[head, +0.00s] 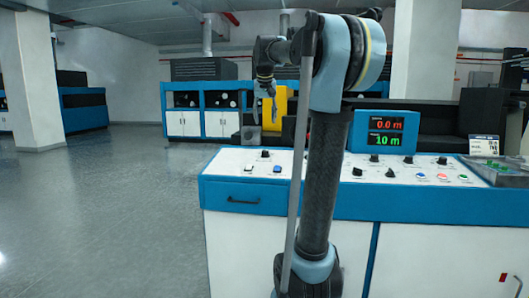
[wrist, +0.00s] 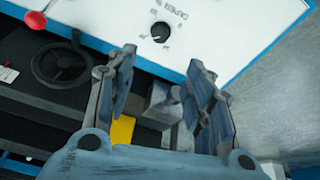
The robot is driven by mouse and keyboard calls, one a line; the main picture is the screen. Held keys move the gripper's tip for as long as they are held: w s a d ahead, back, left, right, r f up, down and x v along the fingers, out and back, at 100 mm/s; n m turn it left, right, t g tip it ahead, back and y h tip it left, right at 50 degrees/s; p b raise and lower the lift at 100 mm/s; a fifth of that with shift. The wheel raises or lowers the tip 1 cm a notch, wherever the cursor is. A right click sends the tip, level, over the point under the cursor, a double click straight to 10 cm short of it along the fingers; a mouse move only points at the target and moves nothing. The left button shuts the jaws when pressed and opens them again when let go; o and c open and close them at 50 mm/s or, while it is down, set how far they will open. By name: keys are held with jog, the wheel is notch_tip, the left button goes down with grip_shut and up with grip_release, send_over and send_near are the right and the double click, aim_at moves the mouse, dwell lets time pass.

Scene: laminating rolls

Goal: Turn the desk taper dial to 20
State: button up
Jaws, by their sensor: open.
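The desk taper dial (wrist: 160,32) is a round black knob on a white panel in the wrist view, with "TAPER %" printed beside it. Its scale numbers are too small to read, so I cannot tell its setting. In the head view a black knob (head: 265,154) stands near the left end of the desk top; its label is unreadable there. My gripper (wrist: 158,62) is open and empty, its two fingers spread apart, with the dial showing beyond the fingertips and not touched. In the head view my gripper (head: 264,92) hangs above the left part of the desk.
The blue and white desk (head: 245,193) carries several knobs and coloured buttons. A display (head: 385,131) reads 0.0 m and 10 m. The wrist view shows a black handwheel (wrist: 58,63) and a red ball knob (wrist: 36,20). Open floor (head: 120,220) lies left of the desk.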

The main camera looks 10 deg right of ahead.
aim_at(265, 151)
jog(key=x, duration=1.7)
jog(key=shift+f, duration=0.2)
jog(key=c, duration=1.1)
